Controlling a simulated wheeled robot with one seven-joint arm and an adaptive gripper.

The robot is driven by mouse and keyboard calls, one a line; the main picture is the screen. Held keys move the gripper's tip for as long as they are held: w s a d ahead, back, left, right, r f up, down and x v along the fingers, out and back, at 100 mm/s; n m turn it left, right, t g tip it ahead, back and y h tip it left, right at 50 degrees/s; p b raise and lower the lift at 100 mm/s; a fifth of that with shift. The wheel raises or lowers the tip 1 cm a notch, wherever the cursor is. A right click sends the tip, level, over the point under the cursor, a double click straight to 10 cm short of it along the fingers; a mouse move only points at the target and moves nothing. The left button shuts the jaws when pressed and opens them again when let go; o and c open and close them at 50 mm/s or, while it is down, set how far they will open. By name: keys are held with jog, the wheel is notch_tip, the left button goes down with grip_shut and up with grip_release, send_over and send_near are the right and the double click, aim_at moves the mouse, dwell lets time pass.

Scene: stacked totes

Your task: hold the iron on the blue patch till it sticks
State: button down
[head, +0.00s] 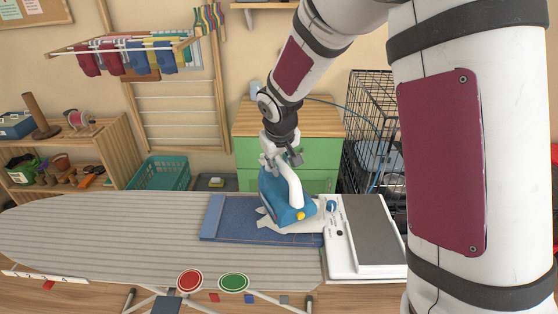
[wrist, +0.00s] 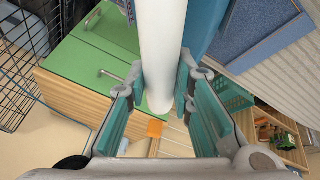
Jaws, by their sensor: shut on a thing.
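The blue iron (head: 277,207) with a white handle is over the right part of a blue denim piece (head: 232,222) on the ironing board. My gripper (head: 284,160) is shut on the handle, which runs between its teal finger pads (wrist: 160,95) in the wrist view. A pale, irregular flat shape (head: 266,223) shows around the iron's underside, on the denim. I cannot tell whether the soleplate presses on it. No separate blue patch is distinguishable; the iron may hide it. The denim also shows in the wrist view (wrist: 258,35).
The striped ironing board (head: 100,225) is clear on the left. A white stand with a grey plate (head: 368,230) is right of the denim. Red (head: 189,281) and green (head: 234,282) discs are at the front edge. A green cabinet (head: 300,150) and wire cage (head: 372,110) stand behind.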

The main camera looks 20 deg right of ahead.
aim_at(279, 180)
jog(key=shift+w+f+b, duration=0.1)
jog(key=shift+f+b, duration=2.15)
jog(key=shift+f, duration=0.85)
jog(key=shift+f+b, duration=0.55)
jog(key=shift+s+f, duration=0.25)
jog(key=shift+f, duration=0.2)
dwell(3.9)
